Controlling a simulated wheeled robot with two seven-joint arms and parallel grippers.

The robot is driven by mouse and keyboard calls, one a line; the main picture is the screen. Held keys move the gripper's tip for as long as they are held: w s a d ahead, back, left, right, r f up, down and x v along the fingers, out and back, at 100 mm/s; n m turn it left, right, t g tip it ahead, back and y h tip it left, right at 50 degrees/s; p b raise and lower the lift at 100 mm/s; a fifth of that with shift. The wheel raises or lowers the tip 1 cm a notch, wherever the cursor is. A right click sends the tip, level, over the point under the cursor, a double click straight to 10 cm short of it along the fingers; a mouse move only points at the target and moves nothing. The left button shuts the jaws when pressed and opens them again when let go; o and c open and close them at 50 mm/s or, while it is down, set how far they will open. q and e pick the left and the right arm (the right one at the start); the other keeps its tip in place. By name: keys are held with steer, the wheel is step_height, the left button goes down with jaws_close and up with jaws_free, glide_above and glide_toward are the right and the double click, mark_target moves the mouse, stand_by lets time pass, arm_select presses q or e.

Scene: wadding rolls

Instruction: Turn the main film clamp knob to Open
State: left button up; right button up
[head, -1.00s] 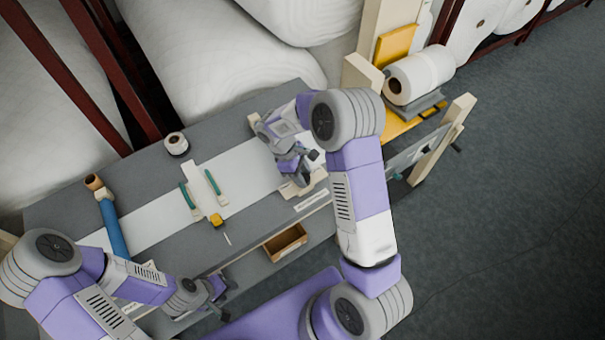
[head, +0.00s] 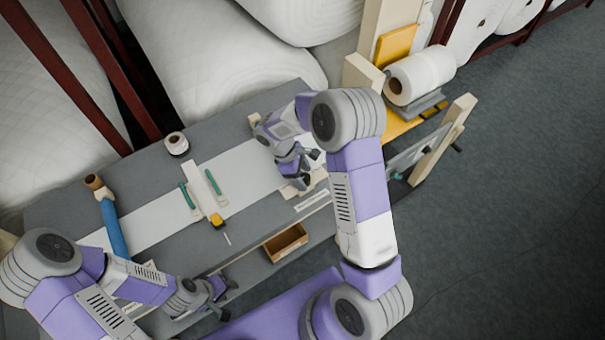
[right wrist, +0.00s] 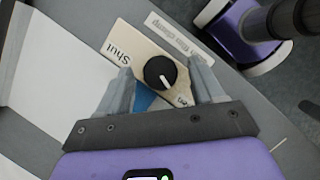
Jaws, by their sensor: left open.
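The clamp knob (right wrist: 160,72) is round and black with a white pointer line, on a cream plate (right wrist: 126,40) in the right wrist view. "Shut" is printed at the plate's upper left. Lettering at its lower right is partly hidden by a finger. The pointer line points down and slightly right, toward that lettering. My right gripper (right wrist: 161,80) is open, one finger on each side of the knob, with gaps visible. In the head view my right gripper (head: 297,172) hides the knob at the table's front edge. My left gripper (head: 222,292) is open and empty near the front edge.
On the grey table (head: 150,180) lie a blue roll (head: 113,228), a small white roll (head: 176,144) and a pale bar with green handles (head: 206,190). An open wooden drawer (head: 286,243) is below the front edge.

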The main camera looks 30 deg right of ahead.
steer(key=shift+r, duration=0.1)
steer(key=v, duration=0.7)
steer(key=shift+r, duration=0.2)
steer(key=shift+a, duration=0.1)
stand_by(0.3)
